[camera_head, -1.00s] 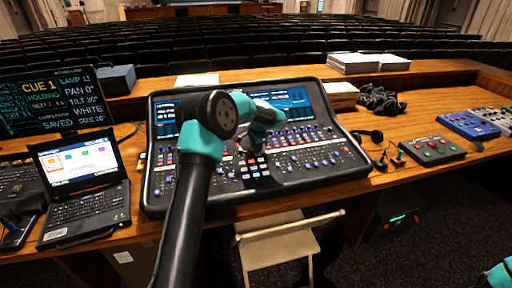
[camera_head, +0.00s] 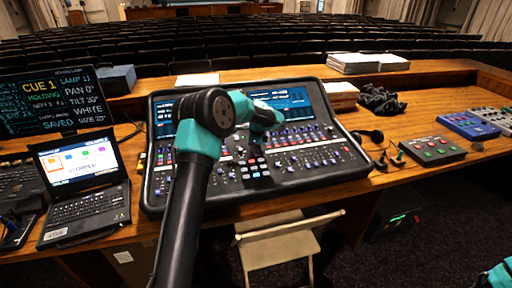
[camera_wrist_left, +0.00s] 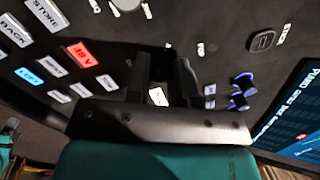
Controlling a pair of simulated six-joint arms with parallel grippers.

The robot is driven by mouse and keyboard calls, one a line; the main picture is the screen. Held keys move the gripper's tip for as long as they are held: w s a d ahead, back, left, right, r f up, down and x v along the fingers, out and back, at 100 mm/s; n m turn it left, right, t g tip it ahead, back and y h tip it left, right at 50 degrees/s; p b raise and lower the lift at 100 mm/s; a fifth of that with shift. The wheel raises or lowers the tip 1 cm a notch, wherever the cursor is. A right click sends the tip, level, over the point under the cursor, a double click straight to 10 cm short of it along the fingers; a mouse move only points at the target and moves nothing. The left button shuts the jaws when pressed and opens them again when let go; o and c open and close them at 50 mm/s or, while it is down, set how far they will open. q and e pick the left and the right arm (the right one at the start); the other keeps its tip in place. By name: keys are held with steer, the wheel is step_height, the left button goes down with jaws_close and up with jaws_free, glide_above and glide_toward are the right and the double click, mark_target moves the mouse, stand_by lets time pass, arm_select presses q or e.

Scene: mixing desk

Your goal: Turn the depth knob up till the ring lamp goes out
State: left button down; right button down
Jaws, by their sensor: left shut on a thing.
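The mixing desk (camera_head: 300,178) lies on the wooden desk, with its two screens at the back. My left gripper (camera_wrist_left: 163,80) is over the desk's panel, and it also shows in the head view (camera_head: 254,143). Its two dark fingers are shut on a small knob, which I take to be the depth knob. The fingers hide the knob almost wholly, and I cannot read its label. A white lit patch (camera_wrist_left: 158,96) shows between the fingers. I cannot make out whether it is the ring lamp.
Blue-lit knobs (camera_wrist_left: 240,92) stand close beside the fingers. Lit red and blue buttons (camera_wrist_left: 80,55) lie at the left of the wrist view. A laptop (camera_head: 84,185) and a monitor (camera_head: 55,102) stand left of the mixing desk. A headset (camera_head: 368,136) lies at its right.

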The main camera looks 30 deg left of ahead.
mark_target(259, 156)
stand_by(0.3)
arm_select(q)
steer(key=c, duration=1)
jaws_free()
steer(key=r, duration=0.5)
steer(key=s+d+r, duration=0.1)
steer(key=r, duration=0.5)
steer(key=d+r, duration=0.1)
steer(key=r, duration=0.5)
steer(key=shift+s+d+r, duration=0.1)
steer(key=shift+s+d, duration=0.15)
steer(key=shift+s, duration=0.1)
